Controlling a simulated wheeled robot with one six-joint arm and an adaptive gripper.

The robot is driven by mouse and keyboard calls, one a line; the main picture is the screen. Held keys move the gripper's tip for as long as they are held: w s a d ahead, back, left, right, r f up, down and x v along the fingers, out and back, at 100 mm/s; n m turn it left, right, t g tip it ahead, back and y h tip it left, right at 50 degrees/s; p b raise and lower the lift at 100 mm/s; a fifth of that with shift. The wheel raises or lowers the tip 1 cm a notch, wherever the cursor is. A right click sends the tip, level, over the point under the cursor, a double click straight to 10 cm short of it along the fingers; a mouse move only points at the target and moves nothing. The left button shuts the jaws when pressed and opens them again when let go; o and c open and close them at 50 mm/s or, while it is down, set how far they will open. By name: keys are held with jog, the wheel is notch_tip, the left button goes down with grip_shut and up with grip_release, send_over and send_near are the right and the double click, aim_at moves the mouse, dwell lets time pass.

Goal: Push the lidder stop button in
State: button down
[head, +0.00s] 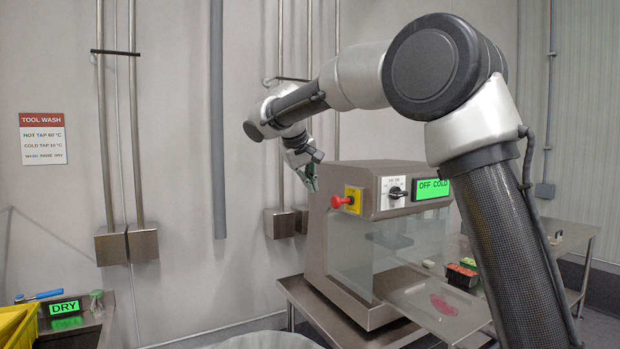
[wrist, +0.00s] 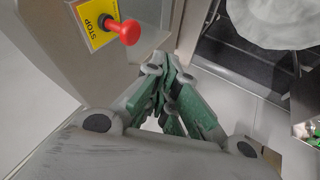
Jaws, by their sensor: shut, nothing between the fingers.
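The lidder (head: 338,228) is a grey metal cabinet with clear lower panels on a steel stand. Its red mushroom stop button (head: 341,202) stands out from a yellow plate on the front's left part. In the wrist view the red button (wrist: 128,32) juts out on a red stem from the yellow plate (wrist: 97,22) marked STOP. My gripper (head: 312,178) is above and to the left of the button in the head view. In the wrist view my gripper's green fingers (wrist: 172,78) are shut and empty, below and right of the button, apart from it.
A rotary switch (head: 397,193) and a green display (head: 432,189) reading "OFF COLD" sit right of the button. A tray (head: 415,290) with a red smear lies at the lidder's front. A small crate (head: 462,276) stands right. A sink counter with a DRY display (head: 64,308) is far left.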

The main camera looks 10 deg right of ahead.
aim_at(343, 201)
jog(key=w+d+f, duration=0.4)
jog(key=d, duration=0.1)
jog(key=shift+d+f, duration=0.3)
jog(key=shift+d, duration=0.1)
jog(key=shift+w+d, duration=0.1)
